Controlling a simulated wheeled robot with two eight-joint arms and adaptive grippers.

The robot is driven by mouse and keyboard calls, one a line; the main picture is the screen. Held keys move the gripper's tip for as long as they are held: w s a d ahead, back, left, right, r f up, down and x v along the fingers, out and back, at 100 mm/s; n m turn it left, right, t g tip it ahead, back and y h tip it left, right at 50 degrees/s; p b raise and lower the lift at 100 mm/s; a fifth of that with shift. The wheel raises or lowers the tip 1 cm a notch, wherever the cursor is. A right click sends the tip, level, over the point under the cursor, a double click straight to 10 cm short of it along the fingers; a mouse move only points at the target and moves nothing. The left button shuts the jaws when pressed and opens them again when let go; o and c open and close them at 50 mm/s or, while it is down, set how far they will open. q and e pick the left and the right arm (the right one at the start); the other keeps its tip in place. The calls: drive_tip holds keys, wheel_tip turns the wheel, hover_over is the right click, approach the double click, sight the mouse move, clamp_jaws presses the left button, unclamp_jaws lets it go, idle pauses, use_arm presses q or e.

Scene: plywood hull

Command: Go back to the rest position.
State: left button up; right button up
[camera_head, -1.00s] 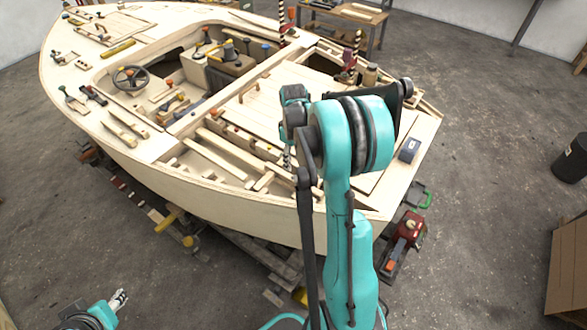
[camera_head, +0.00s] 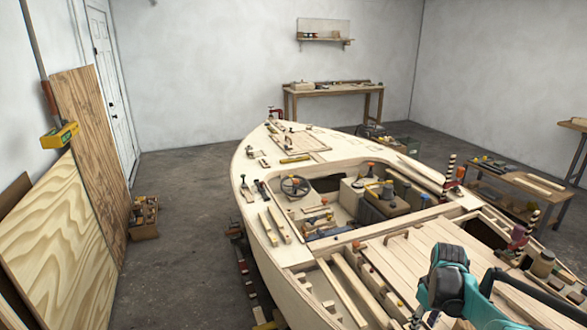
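One of my arms (camera_head: 450,285), teal with a dark joint, shows at the lower right over the back part of the plywood hull. A small piece of its end (camera_head: 432,320) reaches the bottom edge, and I cannot make out gripper fingers there. My other arm is out of the picture. The plywood hull (camera_head: 262,232) stands in the middle and right, with tools and wood strips on its deck and a steering wheel (camera_head: 295,186) in its cockpit.
Plywood sheets (camera_head: 55,240) lean on the left wall near a white door (camera_head: 108,75). A wooden box (camera_head: 144,218) stands beside them. A workbench (camera_head: 333,90) is at the back wall, another table (camera_head: 515,185) at the right. The floor (camera_head: 190,215) left of the hull is mostly clear.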

drive_tip(key=s+a+r+m+t, duration=0.1)
drive_tip(key=s+a+r, duration=0.25)
drive_tip(key=a, duration=0.25)
drive_tip(key=s+a+r+t, duration=0.2)
drive_tip(key=a+r, duration=0.2)
drive_tip(key=a, duration=0.3)
drive_tip(key=s+a+m+t, duration=0.2)
drive_tip(key=s+a+t, duration=0.1)
drive_tip(key=s+a, duration=0.6)
drive_tip(key=shift+s+a+t, duration=0.2)
drive_tip(key=shift+a+t, duration=0.2)
drive_tip(key=shift+a, duration=0.1)
